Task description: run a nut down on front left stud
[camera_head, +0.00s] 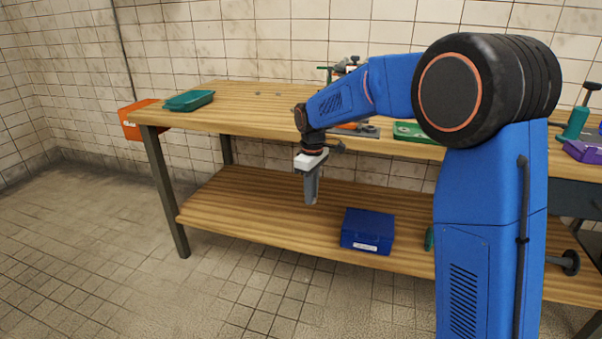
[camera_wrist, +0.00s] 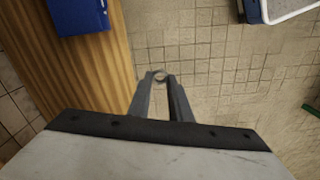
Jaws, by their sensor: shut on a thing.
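My gripper (camera_head: 311,198) points down in front of the workbench's front edge, above the lower shelf's front edge. I cannot make out the front left stud in either view.
The workbench top (camera_head: 240,98) carries a teal tray (camera_head: 189,100) and a green tray (camera_head: 410,131). An orange box (camera_head: 137,120) is at its left end. A blue box (camera_head: 367,231) sits on the lower shelf (camera_head: 250,205). The floor at left is clear.

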